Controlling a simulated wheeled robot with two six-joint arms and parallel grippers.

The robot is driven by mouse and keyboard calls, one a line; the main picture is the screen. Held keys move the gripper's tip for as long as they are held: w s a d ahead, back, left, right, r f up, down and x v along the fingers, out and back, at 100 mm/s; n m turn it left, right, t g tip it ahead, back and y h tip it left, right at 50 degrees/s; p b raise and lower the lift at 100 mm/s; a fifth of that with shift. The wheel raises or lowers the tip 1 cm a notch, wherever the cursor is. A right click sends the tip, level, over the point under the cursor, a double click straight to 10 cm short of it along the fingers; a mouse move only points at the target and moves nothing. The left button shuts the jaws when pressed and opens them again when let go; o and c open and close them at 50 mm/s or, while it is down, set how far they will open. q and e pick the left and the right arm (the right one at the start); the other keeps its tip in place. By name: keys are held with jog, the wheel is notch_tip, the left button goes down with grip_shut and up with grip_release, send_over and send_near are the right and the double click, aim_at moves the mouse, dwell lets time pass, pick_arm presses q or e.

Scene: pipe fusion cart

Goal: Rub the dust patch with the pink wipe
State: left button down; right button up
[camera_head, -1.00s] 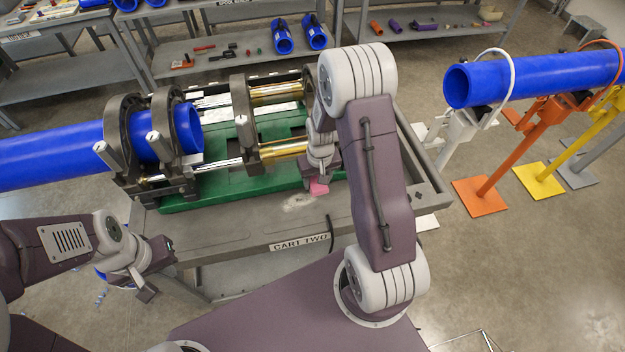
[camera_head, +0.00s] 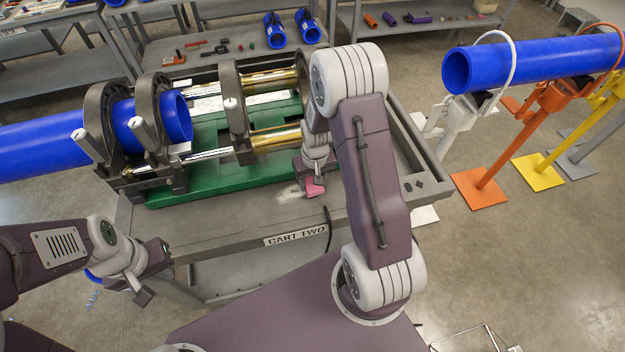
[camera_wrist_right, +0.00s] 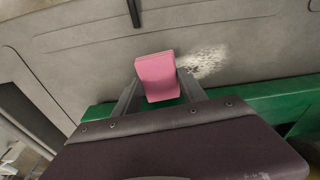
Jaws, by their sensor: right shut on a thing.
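The pink wipe (camera_head: 315,187) is a small folded block, held between the fingers of my right gripper (camera_head: 314,178) just right of the dust patch. It also shows in the right wrist view (camera_wrist_right: 157,78), with a finger on either side. The dust patch (camera_head: 290,193) is a pale speckled smear on the cart's grey top. In the right wrist view the dust patch (camera_wrist_right: 204,60) lies beside the wipe's right edge. I cannot tell whether the wipe touches the surface. My left gripper (camera_head: 152,276) is open and empty, left of the cart's front.
The grey cart (camera_head: 228,232) carries a green bed (camera_head: 205,188) with dark clamp rings and a blue pipe (camera_head: 45,150) in them. Another blue pipe (camera_head: 545,65) rests on coloured stands at right. Shelves stand behind. The cart top's front strip is mostly clear.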

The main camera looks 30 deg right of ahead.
jog(key=shift+f+b, duration=0.75)
jog(key=shift+f, duration=0.25)
dwell(0.3)
